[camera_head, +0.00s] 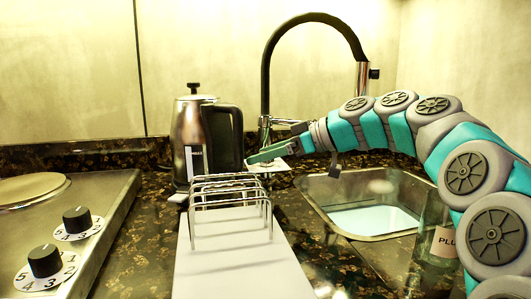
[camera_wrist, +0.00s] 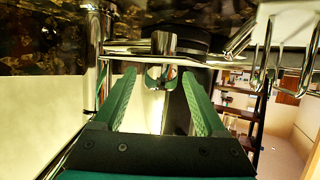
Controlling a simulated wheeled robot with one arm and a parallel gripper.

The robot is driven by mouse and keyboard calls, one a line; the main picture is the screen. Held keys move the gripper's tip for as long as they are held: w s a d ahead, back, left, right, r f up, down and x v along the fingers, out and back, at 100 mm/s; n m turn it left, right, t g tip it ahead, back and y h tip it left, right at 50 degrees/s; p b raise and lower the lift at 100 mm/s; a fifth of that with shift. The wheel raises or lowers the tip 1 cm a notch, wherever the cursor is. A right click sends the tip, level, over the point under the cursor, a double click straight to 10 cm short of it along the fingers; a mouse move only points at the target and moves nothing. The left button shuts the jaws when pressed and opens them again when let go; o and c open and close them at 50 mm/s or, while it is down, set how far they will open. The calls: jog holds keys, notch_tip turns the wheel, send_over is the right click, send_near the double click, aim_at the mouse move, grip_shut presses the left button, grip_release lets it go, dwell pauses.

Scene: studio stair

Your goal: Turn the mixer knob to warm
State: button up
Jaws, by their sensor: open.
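The tap with a tall black arched neck (camera_head: 265,75) stands behind the sink in the head view. Its chrome base is partly hidden by my gripper (camera_head: 264,144), whose green fingers reach in front of it. In the wrist view my gripper (camera_wrist: 158,76) is open, with its two green fingers spread. A round, shiny chrome end (camera_wrist: 156,79), perhaps the mixer knob, shows between the fingertips. Whether the fingers touch it, I cannot tell. A short chrome cylinder (camera_wrist: 163,43) lies just beyond it. No warm marking is readable.
A kettle (camera_head: 188,132) stands left of my gripper. A wire rack (camera_head: 230,197) stands close in front, on a white board (camera_head: 225,270). The sink (camera_head: 345,230) lies under my arm. A bottle (camera_head: 440,245) is at the right. A stove (camera_head: 115,195) with numbered knobs is at the left.

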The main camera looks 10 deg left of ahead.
grip_shut()
dwell(0.6)
